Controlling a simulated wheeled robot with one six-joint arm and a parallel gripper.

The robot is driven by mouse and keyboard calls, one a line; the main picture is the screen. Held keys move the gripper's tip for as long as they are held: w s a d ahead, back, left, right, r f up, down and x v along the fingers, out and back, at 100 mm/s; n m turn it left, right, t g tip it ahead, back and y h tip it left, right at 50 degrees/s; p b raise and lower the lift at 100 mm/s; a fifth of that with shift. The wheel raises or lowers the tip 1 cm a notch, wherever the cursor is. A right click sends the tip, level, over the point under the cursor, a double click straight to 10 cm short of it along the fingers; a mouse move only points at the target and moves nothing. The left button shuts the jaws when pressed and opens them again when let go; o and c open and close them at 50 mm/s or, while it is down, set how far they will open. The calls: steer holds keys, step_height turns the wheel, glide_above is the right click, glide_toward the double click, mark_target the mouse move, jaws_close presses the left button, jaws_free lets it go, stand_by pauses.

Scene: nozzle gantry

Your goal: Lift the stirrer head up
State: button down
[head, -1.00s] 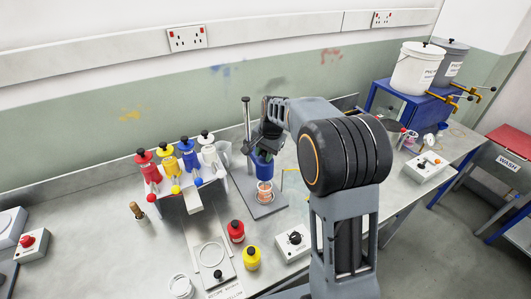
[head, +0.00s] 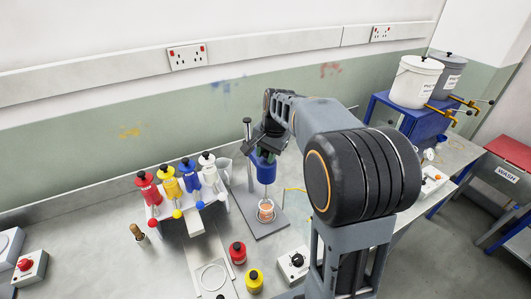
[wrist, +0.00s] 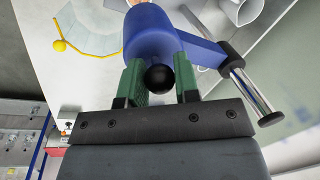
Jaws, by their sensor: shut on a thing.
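The blue stirrer head (head: 262,170) sits on a metal column (head: 248,150) above a grey base plate (head: 272,230). A glass beaker with orange contents (head: 265,213) stands on the plate below it, and a thin shaft shows between head and beaker. My gripper (head: 266,143) is at the top of the head. In the wrist view, the green fingers of my gripper (wrist: 158,80) are shut on the head's black ball knob (wrist: 158,78). The blue stirrer head (wrist: 155,35) and the column (wrist: 256,92) show beyond them.
Left of the stirrer, a rack (head: 188,205) holds red, yellow, blue and white bottles. A red pot (head: 237,253) and a yellow pot (head: 254,281) stand in front. A white control box (head: 294,262) is near my arm. A white bucket (head: 415,82) is at the right.

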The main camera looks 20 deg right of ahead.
steer(key=c, duration=1.1)
jaws_free()
steer(key=shift+w+d+r, duration=0.1)
steer(key=shift+r, duration=0.3)
steer(key=shift+c, duration=0.2)
steer(key=shift+f, duration=0.1)
step_height(320, 180, up, 14)
steer(key=s+d+b, duration=0.1)
steer(key=s, duration=0.1)
steer(key=shift+d+f, duration=0.2)
steer(key=shift+d, duration=0.05)
step_height(320, 180, down, 8)
steer(key=s+r+n+t+h, duration=0.1)
steer(key=s+n, duration=0.1)
steer(key=n, duration=0.3)
steer(key=s+a+f+n+t, duration=0.1)
steer(key=s+a+f+n, duration=0.1)
steer(key=s, duration=0.5)
steer(key=s+a+f+n+t+b, duration=0.1)
steer(key=s+a+f+n, duration=0.2)
steer(key=s+f, duration=0.3)
steer(key=shift+s+a+f+h, duration=0.25)
steer(key=shift+s+a, duration=0.2)
steer(key=shift+s, duration=0.65)
